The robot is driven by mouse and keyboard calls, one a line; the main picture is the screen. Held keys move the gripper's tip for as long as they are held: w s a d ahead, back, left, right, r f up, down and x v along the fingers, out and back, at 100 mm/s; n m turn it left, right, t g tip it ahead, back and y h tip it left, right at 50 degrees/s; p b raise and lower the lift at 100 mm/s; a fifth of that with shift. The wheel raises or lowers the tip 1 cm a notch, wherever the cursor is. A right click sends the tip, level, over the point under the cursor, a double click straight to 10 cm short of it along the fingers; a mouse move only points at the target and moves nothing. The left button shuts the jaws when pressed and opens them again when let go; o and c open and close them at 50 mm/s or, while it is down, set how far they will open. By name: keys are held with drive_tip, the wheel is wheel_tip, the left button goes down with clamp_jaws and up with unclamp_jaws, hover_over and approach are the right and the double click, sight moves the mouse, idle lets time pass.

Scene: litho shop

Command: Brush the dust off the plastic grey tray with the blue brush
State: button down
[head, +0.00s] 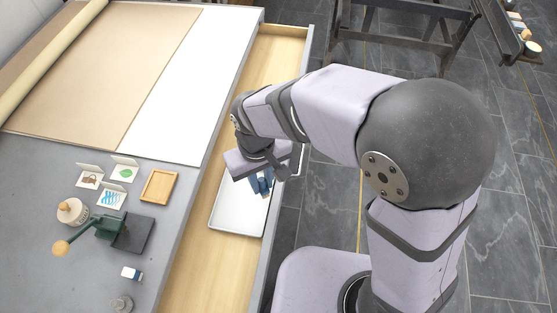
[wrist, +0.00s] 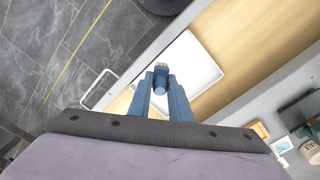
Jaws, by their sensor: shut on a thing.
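The light grey, nearly white tray (head: 228,217) lies in the open wooden drawer. It also shows in the wrist view (wrist: 203,72). My gripper (head: 262,184) is over the tray's right part, its blue fingers pointing down. In the wrist view, the fingers (wrist: 160,84) are shut on the blue brush (wrist: 160,90), with its pale bristle end pointing toward the tray. I cannot tell whether the bristles touch the tray. No dust can be made out on the visible part of the tray; my arm hides its far part in the head view.
The drawer (head: 190,275) has free floor in front of and behind the tray, and raised walls.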

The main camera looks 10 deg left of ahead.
drive_tip(key=shift+d+f+m, duration=0.15)
drive_tip(key=shift+f+m, duration=0.25)
drive_tip(key=shift+m, duration=0.1)
drive_tip(key=shift+f+m, duration=0.3)
drive_tip(key=shift+m, duration=0.9)
drive_tip(key=m, duration=0.4)
drive_tip(key=shift+w+a, duration=0.4)
drive_tip(key=shift+f, duration=0.15)
